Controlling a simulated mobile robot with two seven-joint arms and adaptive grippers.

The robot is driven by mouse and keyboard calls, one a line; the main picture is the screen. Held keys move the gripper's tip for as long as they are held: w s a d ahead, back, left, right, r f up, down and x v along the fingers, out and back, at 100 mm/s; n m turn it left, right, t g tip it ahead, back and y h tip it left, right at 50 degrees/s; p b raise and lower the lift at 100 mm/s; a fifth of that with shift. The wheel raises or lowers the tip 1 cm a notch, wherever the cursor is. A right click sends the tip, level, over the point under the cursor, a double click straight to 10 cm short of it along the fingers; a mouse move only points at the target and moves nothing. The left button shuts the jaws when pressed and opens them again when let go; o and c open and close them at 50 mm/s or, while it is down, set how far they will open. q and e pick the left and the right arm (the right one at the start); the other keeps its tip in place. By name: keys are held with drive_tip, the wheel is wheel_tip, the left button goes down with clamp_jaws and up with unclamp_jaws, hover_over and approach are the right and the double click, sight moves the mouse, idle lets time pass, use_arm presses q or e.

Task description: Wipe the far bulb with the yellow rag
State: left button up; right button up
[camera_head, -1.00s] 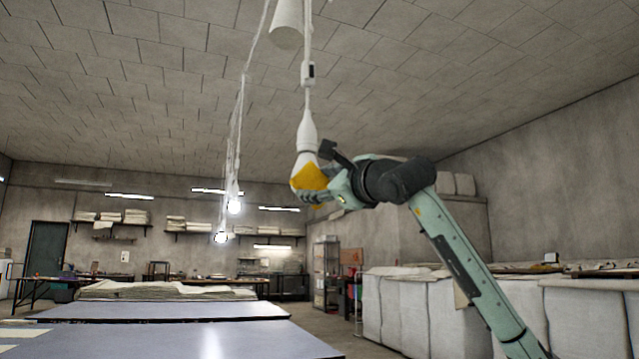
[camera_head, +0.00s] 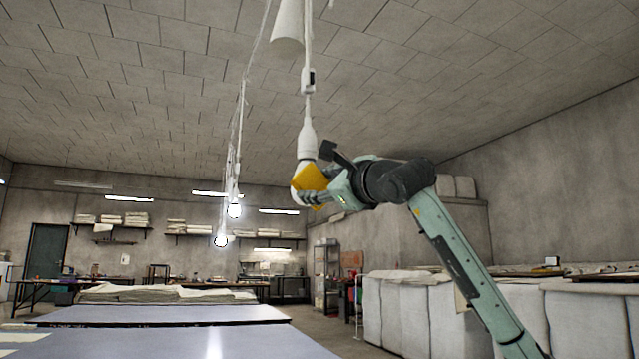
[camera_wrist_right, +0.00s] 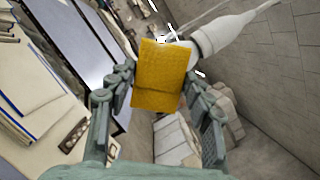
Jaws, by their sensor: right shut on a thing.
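The yellow rag (camera_head: 313,178) is in my right gripper (camera_head: 318,194), raised at the hanging white bulb (camera_head: 296,186) under a white lamp holder (camera_head: 307,140). The rag lies against the bulb's right side in the head view and hides part of it; the left edge shows. In the right wrist view the rag (camera_wrist_right: 161,75) is a flat square between the fingers (camera_wrist_right: 160,82), in front of the bulb, with the lamp holder (camera_wrist_right: 217,36) behind it. Two lit bulbs (camera_head: 234,211) (camera_head: 221,240) hang farther back, away from the gripper. My left gripper is not in view.
Pale tables (camera_head: 190,343) stand at lower left. White covered bales (camera_head: 430,315) line the right side. A hanging cable (camera_head: 308,40) runs up from the lamp holder beside a white cone-shaped shade (camera_head: 288,30). Open air surrounds the bulb.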

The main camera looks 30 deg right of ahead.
drive_tip(key=shift+f+b, duration=0.35)
drive_tip(key=shift+f, duration=0.45)
drive_tip(key=s, duration=0.2)
drive_tip(key=s+a+b, duration=0.1)
drive_tip(key=s, duration=0.2)
drive_tip(key=shift+s+a, duration=0.25)
drive_tip(key=shift+s, duration=0.15)
drive_tip(key=shift+s, duration=0.1)
drive_tip(key=shift+s+a+b, duration=0.15)
drive_tip(key=shift+s+a, duration=0.05)
drive_tip(key=shift+s, duration=0.5)
drive_tip(key=shift+s+a+b, duration=0.15)
drive_tip(key=shift+s+a, duration=0.05)
drive_tip(key=shift+s, duration=0.45)
